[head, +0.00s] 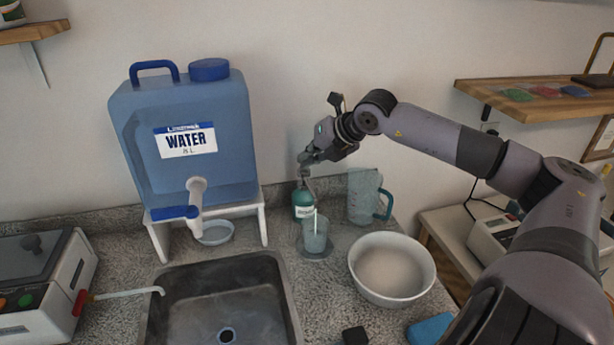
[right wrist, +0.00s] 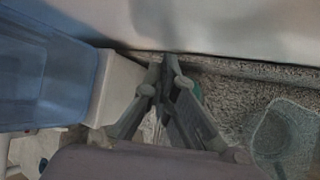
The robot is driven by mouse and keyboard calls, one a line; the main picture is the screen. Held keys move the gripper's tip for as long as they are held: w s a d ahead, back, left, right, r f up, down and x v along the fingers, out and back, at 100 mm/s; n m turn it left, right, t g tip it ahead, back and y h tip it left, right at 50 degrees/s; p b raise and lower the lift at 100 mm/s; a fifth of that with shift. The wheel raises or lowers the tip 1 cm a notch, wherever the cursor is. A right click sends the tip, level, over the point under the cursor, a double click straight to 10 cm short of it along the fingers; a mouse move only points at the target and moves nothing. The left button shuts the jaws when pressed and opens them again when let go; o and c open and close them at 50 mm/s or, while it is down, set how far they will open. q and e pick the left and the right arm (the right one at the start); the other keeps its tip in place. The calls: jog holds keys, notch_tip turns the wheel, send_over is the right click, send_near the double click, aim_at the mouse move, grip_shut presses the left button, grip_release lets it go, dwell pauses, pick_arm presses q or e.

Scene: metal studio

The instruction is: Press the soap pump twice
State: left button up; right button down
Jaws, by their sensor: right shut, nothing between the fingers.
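The soap pump is a small teal bottle with a pale label (head: 303,206), standing upright on the counter behind a clear cup. My right gripper (head: 305,160) is shut and empty, pointing down directly above the bottle. Its fingers cover the top of the pump, so I cannot tell whether they touch the pump head. In the right wrist view the shut fingers (right wrist: 168,68) hide most of the bottle, and only a sliver of teal (right wrist: 197,90) shows beside them. My left gripper is not in view.
A clear cup (head: 316,238) stands just in front of the bottle. A clear measuring jug (head: 362,195) is to the right, a white bowl (head: 415,262) nearer. A blue water container (head: 225,120) on a white stand is left. The sink (head: 220,300) lies in front.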

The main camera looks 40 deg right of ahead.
jog(key=shift+f, duration=0.2)
jog(key=shift+r, duration=0.4)
jog(key=shift+r+p, duration=2.6)
jog(key=shift+r, duration=0.45)
